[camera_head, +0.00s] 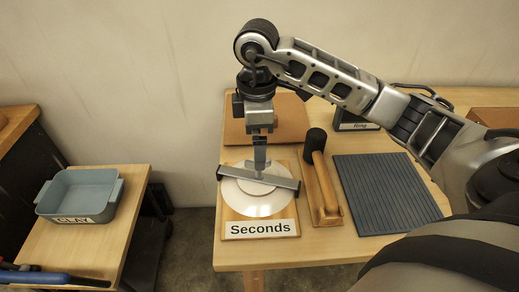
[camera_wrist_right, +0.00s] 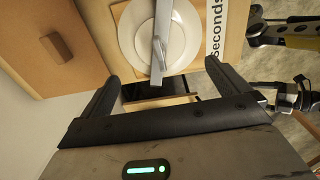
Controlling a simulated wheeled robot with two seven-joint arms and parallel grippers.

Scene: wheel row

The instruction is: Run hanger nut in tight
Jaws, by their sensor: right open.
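I cannot make out a hanger nut in either view. A grey bar (camera_head: 236,176) lies over a white round plate (camera_head: 262,207), which sits on a wooden board labelled "Seconds". The bar also crosses the plate in the right wrist view (camera_wrist_right: 164,20), with a small raised piece near its middle. My right gripper (camera_head: 259,152) points down above the bar and plate. Its two dark fingers stand apart in the right wrist view (camera_wrist_right: 161,71), with nothing clasped between them. How close the fingertips are to the bar is unclear. My left gripper is not in view.
A wooden tool with a black head (camera_head: 324,185) and a ribbed dark mat (camera_head: 388,195) lie right of the plate. A blue-grey "CLAY" tray (camera_head: 80,192) stands on the left table, across a gap.

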